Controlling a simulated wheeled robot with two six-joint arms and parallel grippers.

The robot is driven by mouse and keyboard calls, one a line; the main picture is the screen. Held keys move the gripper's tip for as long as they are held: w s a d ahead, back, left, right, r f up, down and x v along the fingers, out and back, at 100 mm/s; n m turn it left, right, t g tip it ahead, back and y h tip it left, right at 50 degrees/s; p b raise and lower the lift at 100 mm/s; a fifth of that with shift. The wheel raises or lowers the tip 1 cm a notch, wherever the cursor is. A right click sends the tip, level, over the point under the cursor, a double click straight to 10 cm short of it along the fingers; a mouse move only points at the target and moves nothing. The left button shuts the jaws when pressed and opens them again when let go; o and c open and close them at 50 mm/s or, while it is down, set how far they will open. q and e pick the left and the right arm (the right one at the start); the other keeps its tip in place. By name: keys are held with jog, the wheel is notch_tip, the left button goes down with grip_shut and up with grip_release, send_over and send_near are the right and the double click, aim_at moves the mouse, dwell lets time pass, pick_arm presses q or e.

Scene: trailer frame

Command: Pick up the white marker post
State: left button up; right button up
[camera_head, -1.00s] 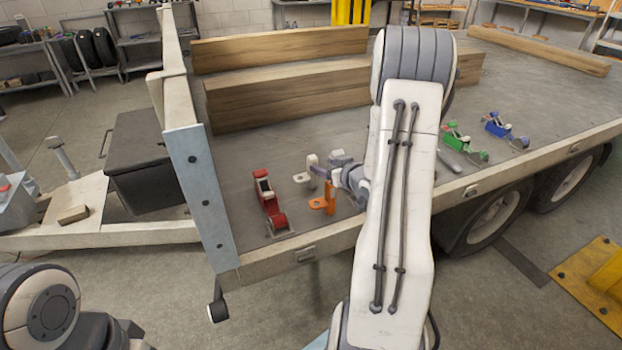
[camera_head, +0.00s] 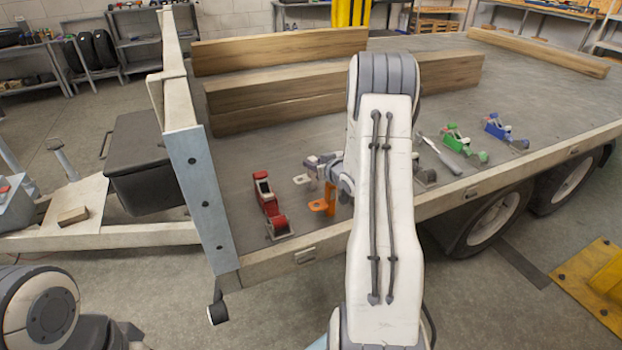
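The white marker post (camera_head: 301,179) stands on the trailer deck near its front edge, left of my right arm. Its foot shows, but its upper part is mostly hidden by my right gripper. My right gripper (camera_head: 314,163) is at the top of the post. I cannot tell whether its fingers are around the post or only in front of it, nor whether they are open or shut. My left gripper is out of view; only part of my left arm shows at the lower left.
An orange marker post (camera_head: 320,206) stands just in front of the white one. A red ratchet strap (camera_head: 268,203) lies to the left. Green (camera_head: 459,139) and blue (camera_head: 497,128) ratchets and a grey tool (camera_head: 440,153) lie to the right. Wooden beams (camera_head: 290,92) lie behind.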

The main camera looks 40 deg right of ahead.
grip_shut()
dwell(1.1)
